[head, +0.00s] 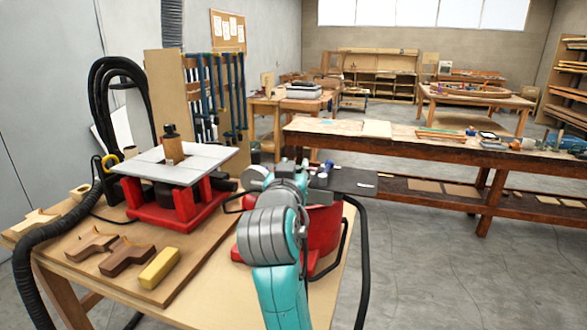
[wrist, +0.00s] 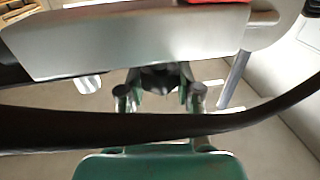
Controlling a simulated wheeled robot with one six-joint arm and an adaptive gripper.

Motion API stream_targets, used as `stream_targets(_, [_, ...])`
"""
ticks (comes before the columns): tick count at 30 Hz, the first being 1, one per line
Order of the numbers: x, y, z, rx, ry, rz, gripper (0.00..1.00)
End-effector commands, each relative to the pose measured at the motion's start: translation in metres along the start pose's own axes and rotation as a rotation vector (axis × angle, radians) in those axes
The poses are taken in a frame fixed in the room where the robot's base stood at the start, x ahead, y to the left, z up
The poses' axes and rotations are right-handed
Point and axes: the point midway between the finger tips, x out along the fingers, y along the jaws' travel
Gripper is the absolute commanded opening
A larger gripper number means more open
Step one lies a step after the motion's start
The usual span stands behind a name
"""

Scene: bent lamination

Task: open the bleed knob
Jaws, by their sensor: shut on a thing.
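In the wrist view my gripper (wrist: 160,92) has its two fingers on either side of a small dark knob (wrist: 158,78), closed on it. The knob is under the edge of a pale grey body (wrist: 140,42). Its turned position cannot be read. In the head view my teal and grey arm reaches to a red machine (head: 322,228) on the near bench. The arm hides the knob and my fingertips there.
A black hose (wrist: 130,128) crosses the wrist view in front of my gripper. A red stand with a grey plate (head: 185,165), wooden pieces (head: 127,256) and a yellow block (head: 159,268) are on the near bench (head: 200,296). A long workbench (head: 400,142) stands behind.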

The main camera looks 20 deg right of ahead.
Motion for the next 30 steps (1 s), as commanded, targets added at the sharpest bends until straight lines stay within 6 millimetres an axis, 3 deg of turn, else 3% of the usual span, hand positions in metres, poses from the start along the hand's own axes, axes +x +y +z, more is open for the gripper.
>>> stream_targets(2, [0.0,0.0,0.0,0.0,0.0,0.0,0.0])
stream_targets(3, [0.0,0.0,0.0,0.0,0.0,0.0,0.44])
stream_targets(5, [0.0,0.0,0.0,0.0,0.0,0.0,0.59])
stream_targets(17, [-0.005,-0.001,0.0,0.0,0.001,0.0,0.6])
stream_targets(23, [-0.034,-0.001,0.0,0.001,0.001,-0.003,0.6])
stream_targets(30, [-0.082,-0.002,0.0,0.001,0.001,-0.004,0.6])
